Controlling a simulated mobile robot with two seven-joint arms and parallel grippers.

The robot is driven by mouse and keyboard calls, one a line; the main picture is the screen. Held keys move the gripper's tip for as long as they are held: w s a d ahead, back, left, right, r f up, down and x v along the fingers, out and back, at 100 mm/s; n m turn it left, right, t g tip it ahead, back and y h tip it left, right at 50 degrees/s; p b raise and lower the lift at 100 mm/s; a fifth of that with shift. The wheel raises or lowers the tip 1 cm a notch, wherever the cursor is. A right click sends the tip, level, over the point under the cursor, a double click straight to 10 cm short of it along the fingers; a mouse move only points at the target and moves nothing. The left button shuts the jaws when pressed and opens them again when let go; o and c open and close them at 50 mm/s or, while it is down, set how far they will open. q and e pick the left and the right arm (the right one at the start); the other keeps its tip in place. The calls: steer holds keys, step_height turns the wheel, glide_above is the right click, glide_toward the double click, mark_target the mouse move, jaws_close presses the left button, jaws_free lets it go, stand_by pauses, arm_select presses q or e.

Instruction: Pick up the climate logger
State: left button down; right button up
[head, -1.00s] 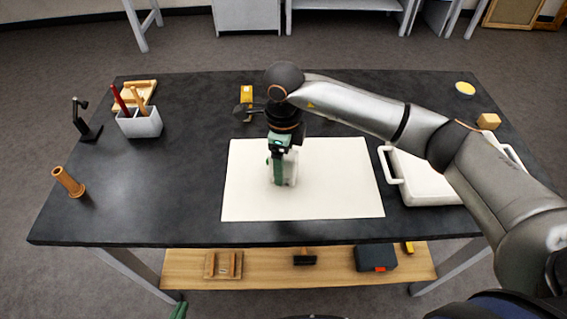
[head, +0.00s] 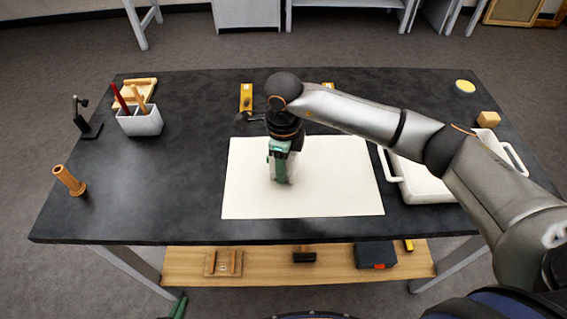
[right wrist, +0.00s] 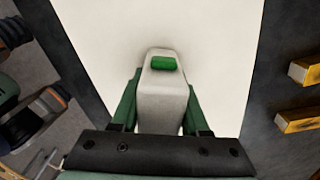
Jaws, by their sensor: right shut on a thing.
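The climate logger (right wrist: 162,98), a pale rounded block with a green patch on its top, stands between the green fingers in the right wrist view. My right gripper (head: 280,176) is shut on it over the white sheet (head: 345,190) on the dark table. In the head view the gripper mostly hides the logger, and I cannot tell whether it touches the sheet. Only a green tip of my left gripper (head: 179,308) shows at the bottom edge, away from the table; its jaws cannot be made out.
A white tray with handles (head: 425,185) stands right of the sheet. Yellow blocks (head: 246,98) lie behind it.

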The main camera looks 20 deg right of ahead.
jaws_close()
steer(key=shift+r, duration=0.1)
